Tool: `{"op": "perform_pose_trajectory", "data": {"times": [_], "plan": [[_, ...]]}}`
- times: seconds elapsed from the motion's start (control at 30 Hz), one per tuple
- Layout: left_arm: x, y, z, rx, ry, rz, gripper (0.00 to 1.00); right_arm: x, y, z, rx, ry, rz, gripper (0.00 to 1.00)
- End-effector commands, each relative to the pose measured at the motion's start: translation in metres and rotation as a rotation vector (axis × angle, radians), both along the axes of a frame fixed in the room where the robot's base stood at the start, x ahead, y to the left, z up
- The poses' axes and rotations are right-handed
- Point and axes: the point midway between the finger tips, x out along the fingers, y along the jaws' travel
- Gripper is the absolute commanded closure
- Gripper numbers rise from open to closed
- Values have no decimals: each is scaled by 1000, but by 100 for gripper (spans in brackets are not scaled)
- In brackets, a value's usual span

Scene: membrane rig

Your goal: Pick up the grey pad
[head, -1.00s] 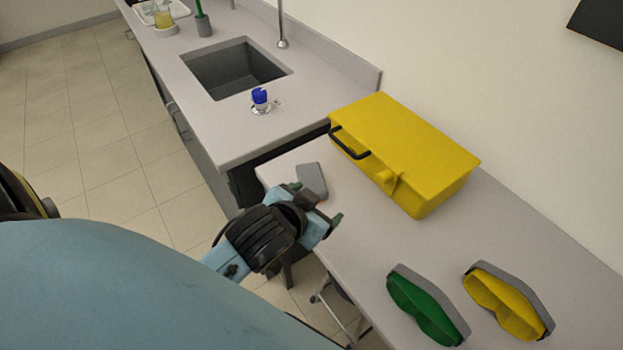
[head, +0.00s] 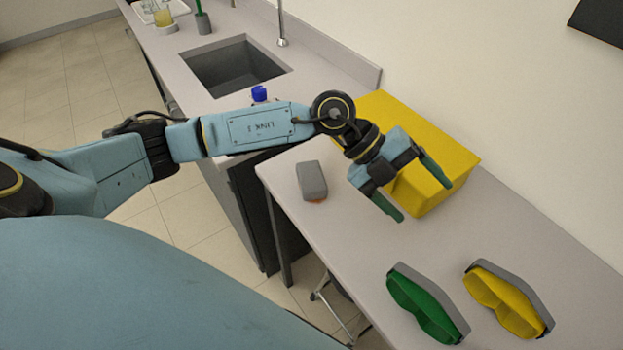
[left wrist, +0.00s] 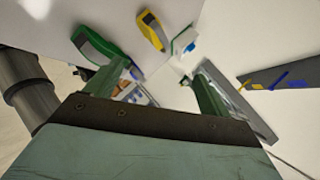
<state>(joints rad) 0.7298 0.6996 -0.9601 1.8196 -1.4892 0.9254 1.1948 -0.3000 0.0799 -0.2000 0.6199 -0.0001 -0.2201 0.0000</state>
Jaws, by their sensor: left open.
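The grey pad (head: 312,179) is a small grey block with an orange-brown underside edge. It lies on the table near its left corner in the head view. My left gripper (head: 423,200) is open, with green fingers spread and nothing between them. It is to the right of the pad and apart from it, in front of the yellow case. In the left wrist view the open fingers (left wrist: 160,70) also show, and I cannot make out the pad there. My right gripper is not in view.
A yellow case (head: 440,150) stands at the table's back. Green goggles (head: 418,305) and yellow goggles (head: 500,300) lie at the right. A sink counter (head: 225,105) adjoins at the left, with a blue-capped item (head: 259,93). The table (head: 340,240) is clear in front of the pad.

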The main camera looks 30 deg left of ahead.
Motion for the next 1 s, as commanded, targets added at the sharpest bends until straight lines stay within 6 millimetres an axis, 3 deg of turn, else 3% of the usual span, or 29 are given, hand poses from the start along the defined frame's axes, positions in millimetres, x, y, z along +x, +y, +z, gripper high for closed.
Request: {"op": "perform_pose_trajectory", "data": {"times": [0.03,0.1,0.2,0.3,0.4,0.53,0.8,1.0], "plan": [[12,32,-14,169,12,3,18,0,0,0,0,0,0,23],[24,78,-30,386,51,30,18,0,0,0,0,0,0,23],[37,141,-37,646,103,101,18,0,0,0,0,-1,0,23],[45,190,-34,830,148,179,18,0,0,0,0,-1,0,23],[48,220,-29,938,178,234,18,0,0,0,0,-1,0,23],[48,234,-35,990,197,262,18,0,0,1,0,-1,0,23],[48,234,-86,989,196,260,18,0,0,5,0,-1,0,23],[49,233,-107,986,193,258,18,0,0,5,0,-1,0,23]]}}
